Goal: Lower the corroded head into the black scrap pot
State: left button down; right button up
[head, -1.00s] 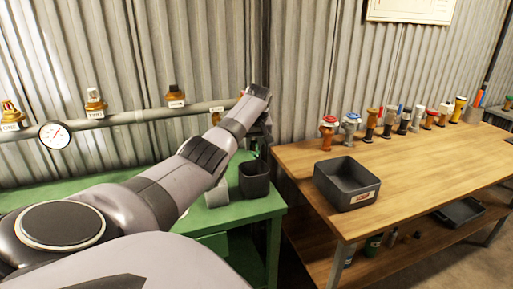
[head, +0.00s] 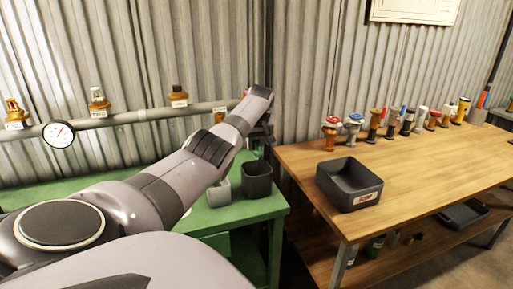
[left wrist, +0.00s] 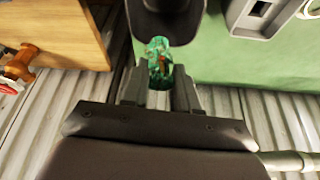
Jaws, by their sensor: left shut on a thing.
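My left gripper (left wrist: 158,92) is shut on the corroded head (left wrist: 160,60), a green, crusted piece with a small reddish patch. In the left wrist view the black pot (left wrist: 166,30) lies just beyond the head; the two look close, but I cannot tell if they touch. In the head view the black pot (head: 257,182) stands on the green bench (head: 240,211), near its right end. My right gripper is not in view.
A pipe (head: 140,115) with a gauge (head: 58,133) runs along the corrugated wall.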

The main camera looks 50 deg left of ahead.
aim_at(256, 156)
pick_arm(q)
jog(key=shift+f+b, duration=0.35)
jog(key=shift+f, duration=0.85)
jog(key=shift+f+b, duration=1.2)
jog(key=shift+f, duration=0.9)
jog(key=shift+f+b, duration=0.85)
jog(key=shift+f, duration=0.35)
jog(key=shift+f+b, duration=1.95)
jog(key=shift+f, duration=0.35)
jog(key=c, duration=0.8)
grip_release()
